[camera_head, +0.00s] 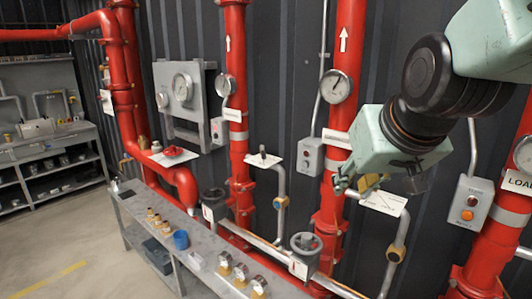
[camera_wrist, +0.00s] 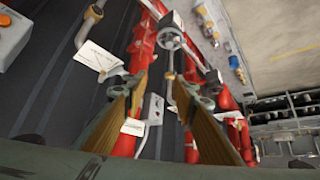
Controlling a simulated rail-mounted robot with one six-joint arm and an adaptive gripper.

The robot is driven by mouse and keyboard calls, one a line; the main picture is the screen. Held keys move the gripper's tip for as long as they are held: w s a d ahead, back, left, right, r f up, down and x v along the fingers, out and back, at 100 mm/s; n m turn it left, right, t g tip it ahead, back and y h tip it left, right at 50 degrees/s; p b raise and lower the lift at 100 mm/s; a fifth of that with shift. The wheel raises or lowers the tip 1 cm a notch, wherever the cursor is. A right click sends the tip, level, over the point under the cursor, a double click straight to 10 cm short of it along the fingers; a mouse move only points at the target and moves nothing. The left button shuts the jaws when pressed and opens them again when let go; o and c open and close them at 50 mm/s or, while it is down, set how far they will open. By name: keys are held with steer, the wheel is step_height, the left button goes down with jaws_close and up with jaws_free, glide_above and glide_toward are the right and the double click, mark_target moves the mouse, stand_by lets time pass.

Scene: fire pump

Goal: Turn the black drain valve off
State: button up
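A small black valve handle (camera_head: 263,152) stands upright over a white label plate on a grey drain pipe (camera_head: 280,187), left of centre in the head view. A second white label plate (camera_head: 383,202) sits on another grey pipe under my gripper (camera_head: 357,184); any handle there is hidden by the gripper. My gripper is to the right of the visible black handle and apart from it. In the wrist view my gripper (camera_wrist: 160,82) has its two tan-lined fingers spread, with nothing held. The drain pipe's yellow band (camera_wrist: 171,76) appears between them. The handle is not clear there.
Red vertical pipes (camera_head: 235,100) with gauges (camera_head: 336,86) stand along the dark wall. A grey switch box (camera_head: 310,156) is between the handle and my gripper. A low bench (camera_head: 205,255) with small fittings runs in front. Open floor lies left.

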steer(key=w+a+f+t, duration=0.1)
steer(key=w+a, duration=0.2)
steer(key=w, duration=0.5)
steer(key=w+a+t, duration=0.1)
steer(key=w+a, duration=0.2)
steer(key=w, duration=0.4)
steer(key=n+t+y+b, duration=0.2)
steer(key=n+t+b, duration=0.1)
steer(key=t, duration=0.5)
glide_toward(263, 150)
steer(key=shift+s+d+f, duration=0.15)
steer(key=shift+s, duration=1.25)
steer(key=shift+w, duration=0.1)
steer(key=shift+w+a, duration=0.35)
steer(key=shift+w, duration=1.9)
steer(key=shift+w+a, duration=0.4)
steer(key=shift+w, duration=1.85)
steer(key=shift+w+a, duration=0.35)
steer(key=shift+w, duration=1.85)
jaws_close()
